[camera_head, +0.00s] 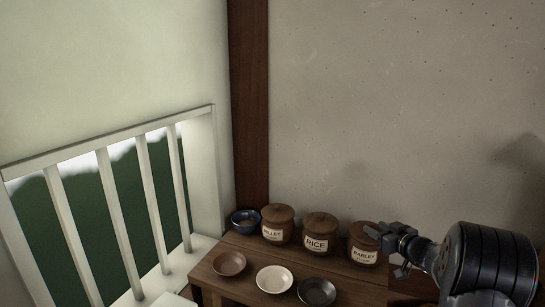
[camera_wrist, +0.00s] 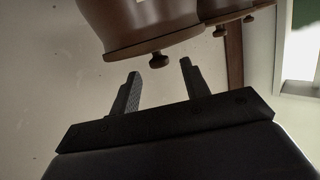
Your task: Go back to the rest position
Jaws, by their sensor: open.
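My gripper (camera_head: 376,238) is at the right in the head view, in front of the top of the jar labelled BARLEY (camera_head: 362,256) and partly hiding it. In the wrist view my gripper (camera_wrist: 160,72) shows two fingers apart with nothing held between them. That view looks upside down. A brown jar lid (camera_wrist: 165,45) with a round knob lies beyond the fingertips. I cannot tell how far the fingers are from it.
A jar labelled RICE (camera_head: 316,226) and one labelled MILLET (camera_head: 278,218) stand beside it on a wooden table (camera_head: 246,287). A blue bowl (camera_head: 245,229) and brown (camera_head: 229,263), cream (camera_head: 274,279) and dark (camera_head: 316,291) dishes stand there too. A barred window (camera_head: 115,200) is left; a wall is behind.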

